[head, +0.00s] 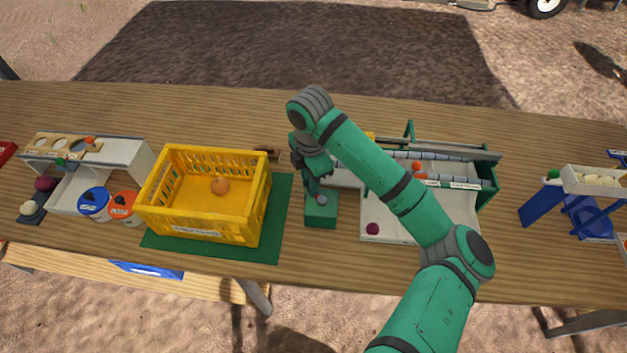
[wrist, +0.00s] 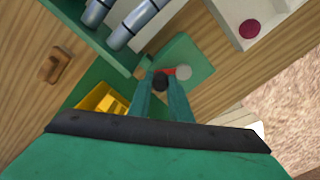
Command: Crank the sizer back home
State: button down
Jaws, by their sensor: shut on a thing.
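The crank is a small red arm (wrist: 173,71) with a dark knob (wrist: 160,79), on a green box (head: 321,215) that also shows in the wrist view (wrist: 192,52). A grey disc (wrist: 184,72) sits at the arm's other end. My gripper (wrist: 161,90) is shut on the dark knob. In the head view my gripper (head: 314,193) is above the box's back left part. The sizer (head: 440,154), with grey-blue rollers and a white tray (head: 400,230), stands right of the box. My arm hides part of it.
A yellow crate (head: 205,230) with an orange-brown onion (head: 220,185) stands left on a green mat (head: 160,241). A purple-red onion (head: 372,229) lies in the white tray. A blue stand (head: 541,205) is at the right. Bare table (head: 300,270) lies in front of the box.

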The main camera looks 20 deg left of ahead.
jog(key=shift+s+d+f, duration=0.1)
jog(key=shift+s, duration=0.65)
dwell(0.4)
jog(key=shift+s+d, duration=0.25)
jog(key=shift+s, duration=0.15)
jog(key=shift+s+a, duration=0.15)
jog(key=shift+s, duration=0.05)
jog(key=shift+s+a, duration=0.2)
jog(key=shift+s, duration=0.05)
